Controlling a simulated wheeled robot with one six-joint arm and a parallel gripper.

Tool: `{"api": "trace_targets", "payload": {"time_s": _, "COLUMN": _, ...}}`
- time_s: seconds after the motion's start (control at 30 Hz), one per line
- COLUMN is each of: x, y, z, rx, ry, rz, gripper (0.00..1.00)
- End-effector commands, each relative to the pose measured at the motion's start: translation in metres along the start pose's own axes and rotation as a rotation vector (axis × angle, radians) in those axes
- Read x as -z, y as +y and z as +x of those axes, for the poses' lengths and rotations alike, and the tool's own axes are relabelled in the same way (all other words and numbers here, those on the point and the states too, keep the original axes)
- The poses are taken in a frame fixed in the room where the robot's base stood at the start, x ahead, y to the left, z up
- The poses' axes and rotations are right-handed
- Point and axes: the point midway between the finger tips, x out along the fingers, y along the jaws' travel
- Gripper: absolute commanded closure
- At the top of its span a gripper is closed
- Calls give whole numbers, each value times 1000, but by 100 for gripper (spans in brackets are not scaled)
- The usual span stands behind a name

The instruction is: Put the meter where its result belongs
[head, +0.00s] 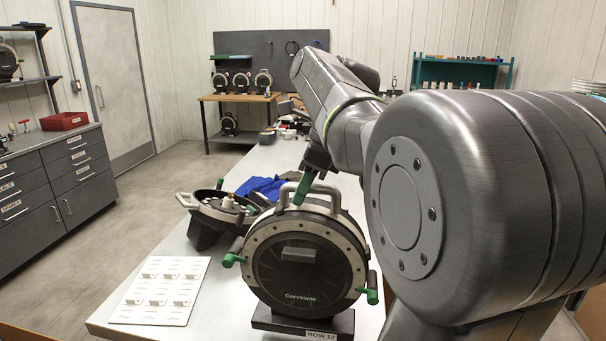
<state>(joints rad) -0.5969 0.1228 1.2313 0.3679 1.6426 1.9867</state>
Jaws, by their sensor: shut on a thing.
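The seed meter (318,273) is a round dark disc with a grey rim, green-tipped knobs and the name "Corvelano" or similar. It is upright on a dark base (275,319) labelled "ROW 12", on the near part of the long grey bench. My gripper (303,188) comes down from above with green fingers and is shut on the meter's top handle (325,190). The far finger and the exact grip are partly hidden. No result reading can be made out on the meter.
An opened meter (217,208) and a blue cloth (262,187) lie behind it on the bench. Several meters stand on a wooden workbench (240,98) at the back. Drawers (75,165) line the left; a teal shelf (460,62) stands back right.

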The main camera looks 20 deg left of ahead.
Motion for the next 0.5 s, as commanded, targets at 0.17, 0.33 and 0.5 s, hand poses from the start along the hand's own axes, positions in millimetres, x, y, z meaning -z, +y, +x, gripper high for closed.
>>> {"api": "trace_targets", "payload": {"time_s": 0.17, "x": 2, "y": 0, "z": 5, "rx": 8, "ry": -3, "rz": -3, "gripper": 100}}
{"api": "trace_targets", "payload": {"time_s": 0.33, "x": 9, "y": 0, "z": 23, "rx": 6, "ry": -3, "rz": -3, "gripper": 100}}
{"api": "trace_targets", "payload": {"time_s": 0.5, "x": 15, "y": -1, "z": 36, "rx": 8, "ry": -3, "rz": -3, "gripper": 100}}
